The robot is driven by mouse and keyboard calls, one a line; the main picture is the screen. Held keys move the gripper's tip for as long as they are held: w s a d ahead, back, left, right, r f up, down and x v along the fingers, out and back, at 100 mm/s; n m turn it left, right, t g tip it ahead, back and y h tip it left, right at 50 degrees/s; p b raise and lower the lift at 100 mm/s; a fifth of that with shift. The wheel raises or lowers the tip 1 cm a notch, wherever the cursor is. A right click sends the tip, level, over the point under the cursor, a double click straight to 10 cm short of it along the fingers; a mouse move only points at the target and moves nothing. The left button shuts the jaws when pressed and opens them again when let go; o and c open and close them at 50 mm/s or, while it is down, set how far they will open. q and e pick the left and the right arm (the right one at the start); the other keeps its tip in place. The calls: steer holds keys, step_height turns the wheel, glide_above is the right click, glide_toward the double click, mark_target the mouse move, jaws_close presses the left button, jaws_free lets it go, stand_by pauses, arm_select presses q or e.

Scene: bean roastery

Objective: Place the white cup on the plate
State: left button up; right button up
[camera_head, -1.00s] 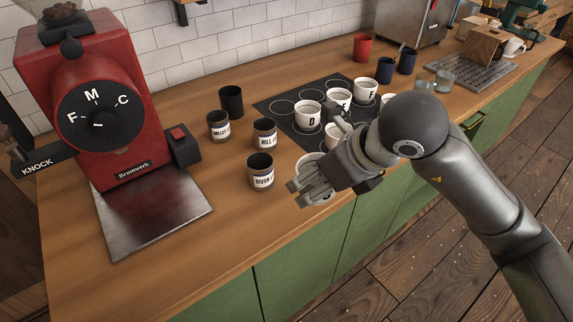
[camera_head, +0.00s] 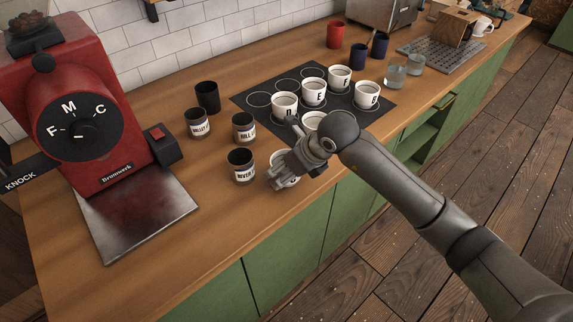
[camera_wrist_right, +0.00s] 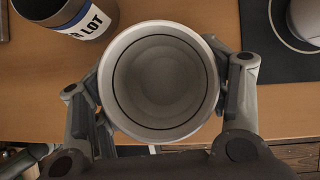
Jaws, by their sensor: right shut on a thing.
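The white cup (camera_wrist_right: 160,80) is between the fingers of my right gripper (camera_wrist_right: 165,85), upright, seen from above, and looks empty. In the head view my right gripper (camera_head: 284,172) is over the counter's front edge, right of the "River" tin, and hides most of the cup. A flat metal plate (camera_head: 140,215) lies bare in front of the red grinder, left of the gripper and apart from it.
Dark labelled tins (camera_head: 240,168) and a black cup (camera_head: 207,97) stand between the gripper and the grinder (camera_head: 75,115). Several lettered white cups (camera_head: 285,104) stand on a black mat (camera_head: 384,107). The counter front between the plate and the "River" tin is clear.

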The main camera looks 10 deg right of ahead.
steer(key=shift+f, duration=0.1)
steer(key=shift+f+b, duration=0.15)
steer(key=shift+b, duration=0.15)
steer(key=o, duration=1.2)
steer(key=shift+c, duration=0.2)
